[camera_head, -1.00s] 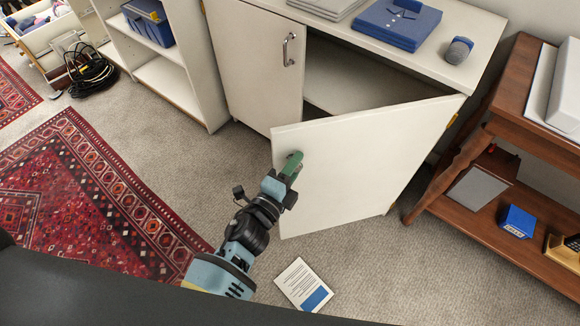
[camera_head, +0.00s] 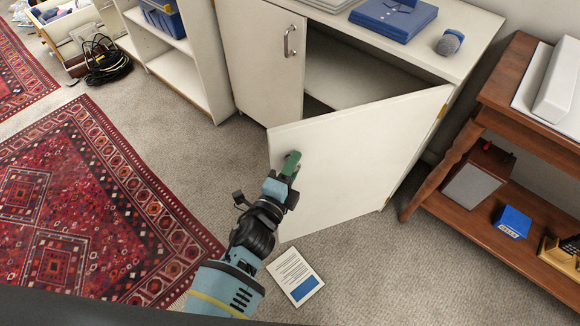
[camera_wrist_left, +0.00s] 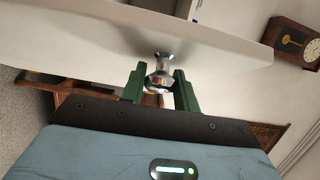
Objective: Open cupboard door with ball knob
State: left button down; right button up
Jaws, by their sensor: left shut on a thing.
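The white cupboard door (camera_head: 352,160) stands wide open, swung out from its hinge on the right. Its shiny ball knob (camera_wrist_left: 159,72) shows in the left wrist view, between the green fingers of my left gripper (camera_wrist_left: 159,88). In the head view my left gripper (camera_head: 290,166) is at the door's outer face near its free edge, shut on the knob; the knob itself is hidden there. The left cupboard door (camera_head: 262,62) with a bar handle (camera_head: 290,41) is closed. My right gripper is not in view.
A booklet (camera_head: 295,276) lies on the carpet below the door. A wooden side table (camera_head: 500,150) stands close on the right. An open shelf unit (camera_head: 180,75) is left of the cupboard. A red patterned rug (camera_head: 90,200) covers the floor at left.

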pick_arm(q)
jog(key=shift+s+d, duration=0.1)
jog(key=shift+s, duration=0.1)
dwell(0.4)
jog(key=c, duration=1.1)
grip_release()
jog(key=shift+v, duration=3.9)
jog(key=shift+c, duration=0.5)
